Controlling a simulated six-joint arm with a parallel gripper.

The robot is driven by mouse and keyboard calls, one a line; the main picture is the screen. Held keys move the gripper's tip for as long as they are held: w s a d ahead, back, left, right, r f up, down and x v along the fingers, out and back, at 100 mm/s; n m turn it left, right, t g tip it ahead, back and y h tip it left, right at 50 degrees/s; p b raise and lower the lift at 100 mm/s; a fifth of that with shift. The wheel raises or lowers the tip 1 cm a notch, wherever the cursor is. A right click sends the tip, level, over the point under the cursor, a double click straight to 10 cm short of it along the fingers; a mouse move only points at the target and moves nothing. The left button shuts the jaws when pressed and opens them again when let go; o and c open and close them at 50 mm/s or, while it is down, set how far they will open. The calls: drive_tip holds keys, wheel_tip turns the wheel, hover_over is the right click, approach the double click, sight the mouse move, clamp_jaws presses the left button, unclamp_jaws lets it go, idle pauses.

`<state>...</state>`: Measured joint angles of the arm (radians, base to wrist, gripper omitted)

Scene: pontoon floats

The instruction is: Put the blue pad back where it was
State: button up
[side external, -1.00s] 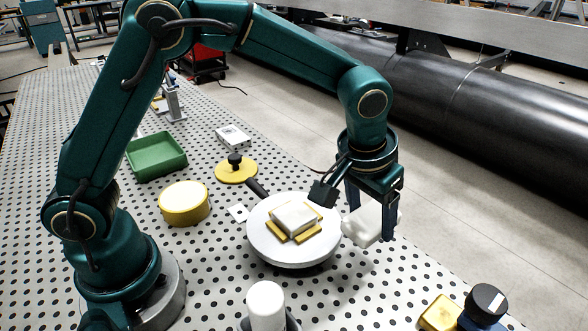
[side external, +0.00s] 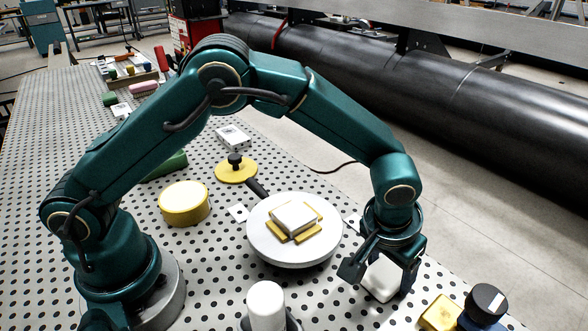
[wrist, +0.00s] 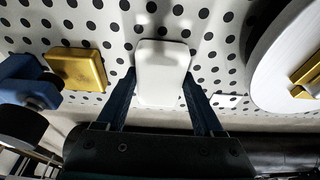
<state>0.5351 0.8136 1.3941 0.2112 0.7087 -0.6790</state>
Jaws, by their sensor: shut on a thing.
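My gripper (side external: 386,268) is shut on a white block (side external: 381,281) to the right of the round white turntable (side external: 262,252). In the wrist view the block (wrist: 162,62) sits between both dark blue fingers, low over the perforated table; I cannot tell whether it touches the table. No piece is plainly a blue pad. A blue piece (side external: 466,320) with a black round knob stands at the front right, partly cut off by the picture edge; it also shows at the left of the wrist view (wrist: 22,72).
A yellow block (side external: 440,312) lies beside the blue piece, close to my gripper. The turntable bears a pale block (side external: 294,217) on yellow pads. A white cylinder (side external: 265,300), a yellow round tub (side external: 185,203) and a yellow disc with a black knob (side external: 236,171) stand left of my gripper.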

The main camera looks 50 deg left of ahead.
sight(377, 280)
drive_tip(key=shift+f, duration=0.1)
drive_tip(key=o, duration=1.2)
drive_tip(key=v, duration=1.1)
drive_tip(key=s+a+r+t, duration=0.1)
drive_tip(key=s+a+r, duration=0.5)
drive_tip(key=a, duration=0.5)
drive_tip(key=s+a+f+t, duration=0.1)
drive_tip(key=s+a, duration=0.5)
drive_tip(key=s, duration=0.2)
drive_tip(key=shift+s, duration=0.3)
drive_tip(key=shift+f, duration=0.1)
